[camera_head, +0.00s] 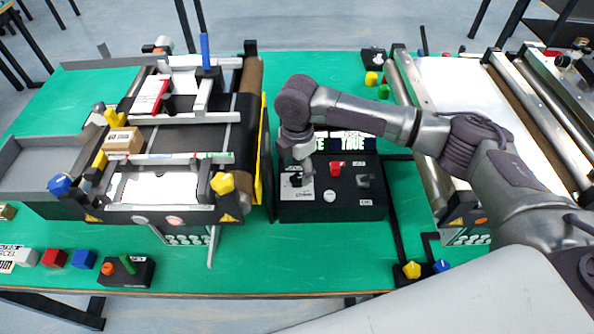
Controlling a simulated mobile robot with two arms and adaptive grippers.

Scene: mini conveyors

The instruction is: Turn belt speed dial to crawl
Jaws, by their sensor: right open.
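A black control box (330,208) stands on the green table between the two conveyors. My right gripper (296,174) points down over the left part of the box, close above a dark control with a pale plate. The gripper is open; its fingers are small in the picture and partly cover that control. I cannot tell whether they touch it, nor read which control is the speed dial. My left gripper is not in view.
A mini conveyor (190,140) with a cardboard box (122,140) stands at left, a wide white-belted conveyor (450,85) at right under my arm. A small black box (125,272) with buttons sits front left. The green table (300,255) is clear in front of the control box.

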